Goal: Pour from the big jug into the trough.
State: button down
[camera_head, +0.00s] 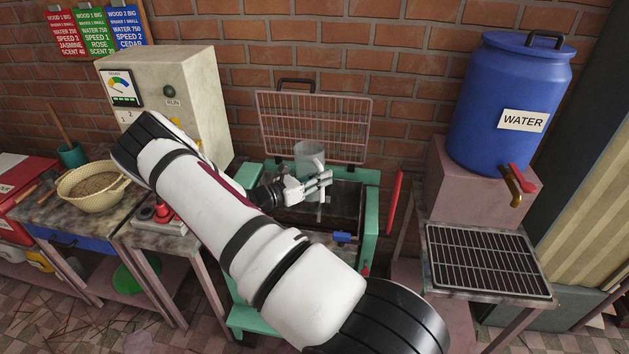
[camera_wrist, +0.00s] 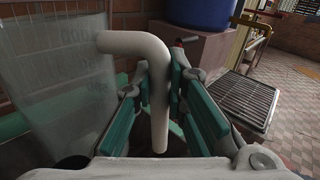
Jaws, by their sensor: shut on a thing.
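The big jug (camera_head: 307,158) is a clear, translucent vessel held above the trough. In the wrist view the jug (camera_wrist: 62,85) fills the left side, and its thick pale handle (camera_wrist: 135,44) runs down between my fingers. My gripper (camera_head: 318,187) is shut on the handle; in the wrist view my gripper (camera_wrist: 173,100) has its green pads on both sides of it. The jug looks about upright in the head view. Its contents cannot be made out. The trough (camera_head: 345,212) is a dark basin in a green frame, partly hidden by my arm.
A pink wire grid lid (camera_head: 315,125) stands raised behind the trough. A blue water barrel (camera_head: 512,100) with a tap sits on a block at right, above a drain rack (camera_head: 485,262). A beige control box (camera_head: 170,85) and a sieve bowl (camera_head: 92,186) are at left.

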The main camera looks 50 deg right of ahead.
aim_at(319, 167)
jog(key=shift+w+d+f+m, duration=0.1)
jog(key=shift+w+f+m, duration=0.15)
jog(key=shift+f+m, duration=0.35)
jog(key=shift+r, duration=2.45)
